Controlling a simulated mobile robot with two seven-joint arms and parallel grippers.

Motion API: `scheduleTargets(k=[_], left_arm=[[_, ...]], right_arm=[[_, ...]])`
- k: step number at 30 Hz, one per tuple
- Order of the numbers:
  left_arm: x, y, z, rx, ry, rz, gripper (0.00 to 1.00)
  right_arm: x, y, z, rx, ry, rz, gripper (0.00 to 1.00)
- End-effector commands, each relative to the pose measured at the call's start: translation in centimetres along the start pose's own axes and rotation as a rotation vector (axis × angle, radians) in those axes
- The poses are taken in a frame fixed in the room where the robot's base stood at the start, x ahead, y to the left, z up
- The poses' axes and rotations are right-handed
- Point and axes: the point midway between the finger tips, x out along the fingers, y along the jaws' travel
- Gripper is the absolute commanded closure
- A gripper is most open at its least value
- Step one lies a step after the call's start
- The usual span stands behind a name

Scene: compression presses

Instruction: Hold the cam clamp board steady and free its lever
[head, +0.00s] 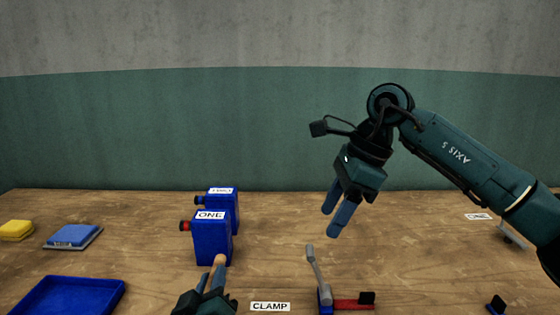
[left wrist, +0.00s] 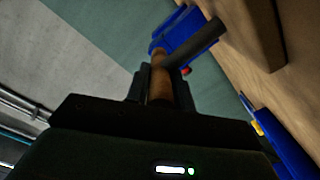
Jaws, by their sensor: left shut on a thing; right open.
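The cam clamp shows at the bottom of the head view, cut by the frame edge, with a grey lever (head: 317,268) standing nearly upright, a red bar (head: 352,304) and a blue part (head: 325,301). My left gripper (head: 213,278) is left of the lever, shut on a tan round handle (head: 219,261). In the left wrist view the handle (left wrist: 160,85) sits between the fingers, and a dark rod (left wrist: 198,44) meets it. What the handle belongs to is unclear. My right gripper (head: 336,214) is open and empty, pointing down above and slightly right of the lever.
A CLAMP label (head: 270,307) lies left of the clamp. A blue tray (head: 70,296), a blue pad (head: 73,235) and a yellow block (head: 16,230) are at left.

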Motion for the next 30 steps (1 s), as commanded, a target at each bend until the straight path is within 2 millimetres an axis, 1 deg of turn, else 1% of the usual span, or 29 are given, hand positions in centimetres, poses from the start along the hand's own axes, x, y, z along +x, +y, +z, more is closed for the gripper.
scheduleTargets(k=[1,12,18,24,30], left_arm=[[-0.1,-0.5,0.6,-0.002,-0.014,-0.015,1.00],[-0.1,-0.5,0.7,-0.002,-0.015,-0.014,1.00],[-0.1,-0.5,0.7,-0.002,-0.015,-0.014,1.00],[-0.1,-0.5,0.7,-0.002,-0.015,-0.014,1.00],[-0.1,-0.5,0.7,-0.002,-0.015,-0.014,1.00]], right_arm=[[0.8,0.0,0.0,-0.001,-0.001,0.002,0.45],[6.3,0.1,0.1,-0.003,-0.003,0.004,0.45],[9.0,0.1,0.1,-0.003,-0.004,0.003,0.45],[10.6,0.1,0.1,-0.003,-0.005,0.002,0.45],[11.1,0.1,0.1,-0.003,-0.005,0.002,0.45]])
